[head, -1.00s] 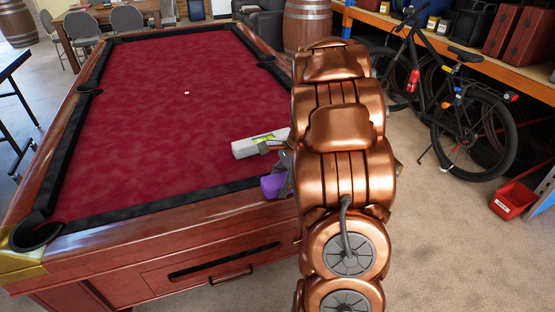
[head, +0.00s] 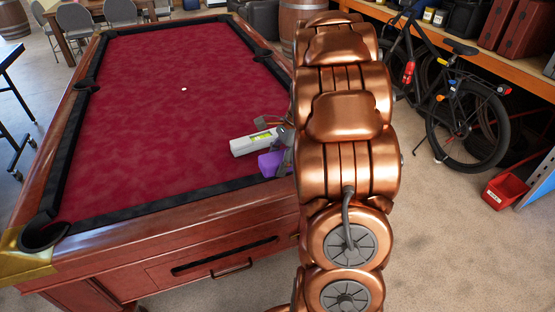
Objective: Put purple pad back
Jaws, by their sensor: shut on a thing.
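The purple pad (head: 271,163) shows beside my copper arm, over the near right corner of the red pool table (head: 170,120). My gripper (head: 284,150) is mostly hidden behind my arm; its visible grey parts are at the pad's right side, and it is shut on the pad. A white box-like thing with a yellow-green label (head: 253,143) lies on the cloth just behind the pad. I cannot tell whether the pad touches the cloth or the white thing.
A small white ball (head: 184,89) lies on the cloth, which is otherwise clear to the left. A bicycle (head: 455,95) and a red bin (head: 505,190) stand to the right, below a wooden shelf (head: 520,65). Floor between table and bicycle is free.

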